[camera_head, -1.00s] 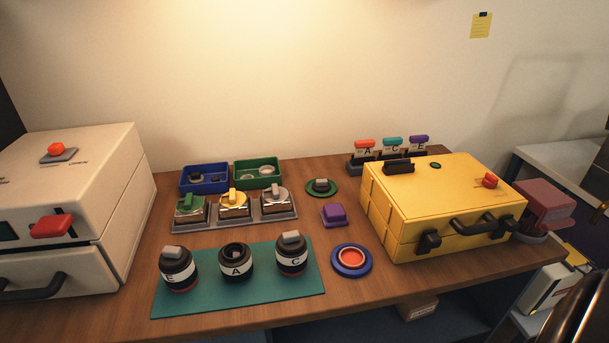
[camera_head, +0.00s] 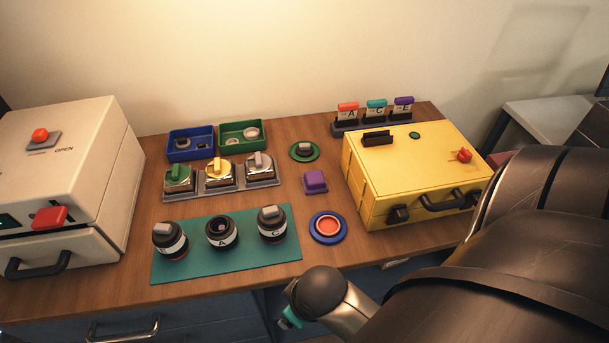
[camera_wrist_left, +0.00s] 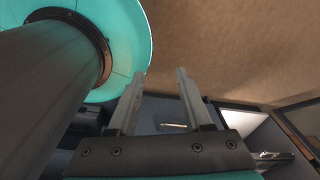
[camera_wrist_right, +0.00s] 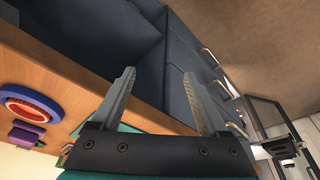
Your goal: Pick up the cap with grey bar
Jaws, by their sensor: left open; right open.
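A small dark cap with a grey bar (camera_head: 304,148) rests on a round green pad (camera_head: 293,155) behind the purple block. Lens E (camera_head: 170,241) and lens C (camera_head: 273,226) on the teal mat also carry grey bars on top. Lens A (camera_head: 222,233) between them shows a dark open top. My left gripper (camera_wrist_left: 160,74) is open and empty, seen only in the left wrist view. My right gripper (camera_wrist_right: 160,74) is open and empty in the right wrist view, beside the table's front edge and drawers. Neither gripper is near the cap.
A purple block (camera_head: 315,182) and a blue-and-red round button (camera_head: 328,227) lie in front of the cap. A yellow case (camera_head: 405,185) stands to its right, blue (camera_head: 190,157) and green (camera_head: 227,148) trays to its left. A white machine (camera_head: 75,150) fills the left end.

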